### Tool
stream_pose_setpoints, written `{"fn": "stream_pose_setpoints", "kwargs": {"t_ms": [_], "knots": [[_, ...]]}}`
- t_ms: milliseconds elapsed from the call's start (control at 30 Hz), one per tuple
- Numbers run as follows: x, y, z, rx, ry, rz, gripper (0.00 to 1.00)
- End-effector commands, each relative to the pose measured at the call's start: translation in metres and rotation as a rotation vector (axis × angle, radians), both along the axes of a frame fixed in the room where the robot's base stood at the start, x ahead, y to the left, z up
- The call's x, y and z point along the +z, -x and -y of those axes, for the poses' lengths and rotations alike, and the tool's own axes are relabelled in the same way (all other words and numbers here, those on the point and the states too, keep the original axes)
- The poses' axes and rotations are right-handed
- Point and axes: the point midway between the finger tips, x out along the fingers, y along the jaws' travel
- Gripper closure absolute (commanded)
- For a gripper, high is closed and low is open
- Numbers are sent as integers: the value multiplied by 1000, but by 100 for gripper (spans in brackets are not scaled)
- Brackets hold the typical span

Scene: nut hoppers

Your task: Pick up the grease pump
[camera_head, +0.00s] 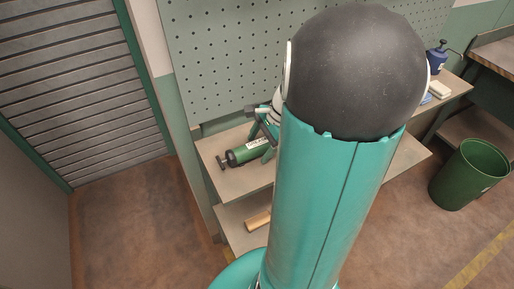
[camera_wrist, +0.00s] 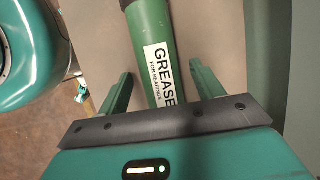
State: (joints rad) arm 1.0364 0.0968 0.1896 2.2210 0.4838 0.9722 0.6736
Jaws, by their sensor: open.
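The grease pump (camera_head: 238,156) is a green cylinder with a white label and a dark end with a handle. It lies on its side on the upper shelf, left of my arm in the head view. In the wrist view its green body (camera_wrist: 148,25) and "GREASE" label run between the two green fingers of my gripper (camera_wrist: 161,72). The fingers are apart, one on each side of the pump, with gaps visible on both sides. My arm hides part of the shelf in the head view.
A pegboard (camera_head: 225,60) rises behind the shelf (camera_head: 215,150). A wooden piece (camera_head: 258,220) lies on the lower shelf. To the right are a blue can (camera_head: 437,58), a pale block (camera_head: 440,90) and a green bin (camera_head: 470,175). Open floor (camera_head: 130,225) lies at left.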

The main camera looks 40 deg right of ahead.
Motion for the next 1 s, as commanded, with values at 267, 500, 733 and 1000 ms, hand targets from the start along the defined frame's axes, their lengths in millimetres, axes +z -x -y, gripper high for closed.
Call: {"fn": "stream_pose_setpoints", "kwargs": {"t_ms": [267, 500, 733, 1000], "knots": [[0, 0, 0, 1, 0, 0, 33], [-3, 0, 0, 1, 0, 0, 33], [-4, 0, 0, 0, 0, 0, 33], [-4, 0, 0, 1, 0, 0, 61]]}}
